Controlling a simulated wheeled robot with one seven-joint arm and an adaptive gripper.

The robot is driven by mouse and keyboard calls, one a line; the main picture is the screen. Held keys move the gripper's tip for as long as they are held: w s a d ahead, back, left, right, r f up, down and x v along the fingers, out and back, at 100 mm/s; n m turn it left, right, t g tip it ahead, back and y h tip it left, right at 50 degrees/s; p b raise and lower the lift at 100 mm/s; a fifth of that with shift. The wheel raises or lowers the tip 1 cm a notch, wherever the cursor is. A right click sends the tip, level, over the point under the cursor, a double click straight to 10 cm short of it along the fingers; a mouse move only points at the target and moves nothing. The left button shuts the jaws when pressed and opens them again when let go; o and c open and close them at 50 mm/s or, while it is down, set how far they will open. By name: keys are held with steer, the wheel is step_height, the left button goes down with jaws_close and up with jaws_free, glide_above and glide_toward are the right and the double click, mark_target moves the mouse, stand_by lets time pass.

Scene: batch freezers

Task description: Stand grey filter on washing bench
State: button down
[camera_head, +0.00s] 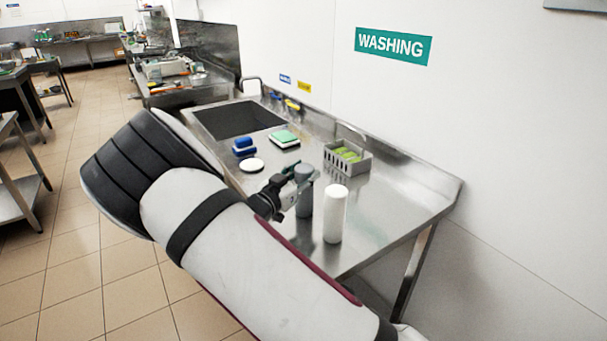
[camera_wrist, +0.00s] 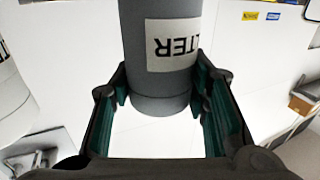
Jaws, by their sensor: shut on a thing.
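The grey filter (camera_head: 304,191) is a dark grey cylinder. It is upright at the steel washing bench (camera_head: 395,195), left of a white cylinder. In the wrist view the grey filter (camera_wrist: 160,88) has a white label with upside-down "LTER" letters. My gripper (camera_head: 290,188) is shut on the grey filter, with its fingers on both sides; the fingers also show in the wrist view (camera_wrist: 162,105). I cannot tell whether the filter's base touches the bench top. My gripper hides part of the filter in the head view.
A white cylinder (camera_head: 334,213) stands close to the right of the filter. A grey basket (camera_head: 347,160) with green items, a white disc (camera_head: 252,165), blue items (camera_head: 244,147), a green-and-white pad (camera_head: 285,138) and the sink (camera_head: 238,120) lie farther back. The right bench top is clear.

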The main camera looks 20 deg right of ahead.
steer(key=c, duration=0.9)
jaws_free()
steer(key=shift+f, duration=0.1)
